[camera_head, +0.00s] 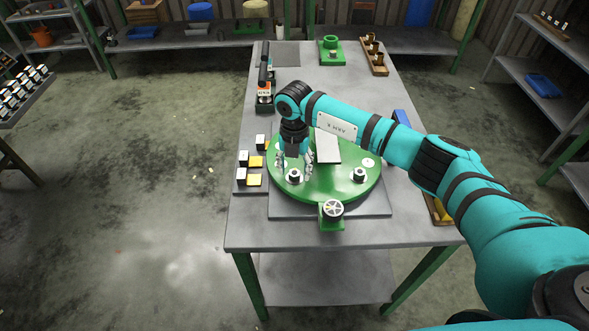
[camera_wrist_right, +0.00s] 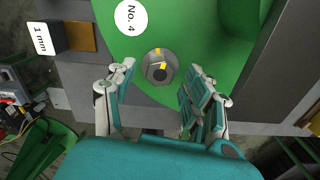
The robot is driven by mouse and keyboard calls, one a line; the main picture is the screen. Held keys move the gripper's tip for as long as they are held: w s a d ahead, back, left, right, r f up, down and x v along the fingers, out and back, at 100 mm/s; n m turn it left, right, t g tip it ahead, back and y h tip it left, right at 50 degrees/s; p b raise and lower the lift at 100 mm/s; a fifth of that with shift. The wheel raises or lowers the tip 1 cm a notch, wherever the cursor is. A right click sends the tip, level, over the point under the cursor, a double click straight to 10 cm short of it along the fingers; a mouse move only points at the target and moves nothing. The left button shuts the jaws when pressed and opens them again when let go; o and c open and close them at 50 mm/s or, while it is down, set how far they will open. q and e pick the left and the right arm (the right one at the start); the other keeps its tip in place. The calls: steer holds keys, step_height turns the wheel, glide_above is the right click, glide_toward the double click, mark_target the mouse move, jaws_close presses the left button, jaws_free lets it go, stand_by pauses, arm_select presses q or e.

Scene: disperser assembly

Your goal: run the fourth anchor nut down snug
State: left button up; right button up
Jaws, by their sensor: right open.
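The green round plate (camera_head: 330,190) sits on the table and carries several nuts and posts. In the right wrist view, the anchor nut (camera_wrist_right: 160,68) beside the white "No. 4" label (camera_wrist_right: 129,17) is a grey round piece with yellow marks on it. My right gripper (camera_wrist_right: 158,82) is open, its two fingers apart on either side just short of that nut, with nothing between them. In the head view my right gripper (camera_head: 294,163) hangs over the left part of the plate, close to a nut (camera_head: 294,178). Another nut (camera_head: 359,175) stands at the plate's right. My left gripper does not show.
White blocks with yellow pads (camera_head: 254,180) lie left of the plate; one reads "1 mm" in the wrist view (camera_wrist_right: 44,38). A green bracket with a round dial (camera_head: 332,210) is at the plate's front. A wooden rack (camera_head: 375,55) stands at the back. The table's front is clear.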

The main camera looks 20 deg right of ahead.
mark_target(295, 173)
step_height(295, 173, up, 11)
stand_by(0.3)
steer(key=shift+f, duration=0.15)
stand_by(0.3)
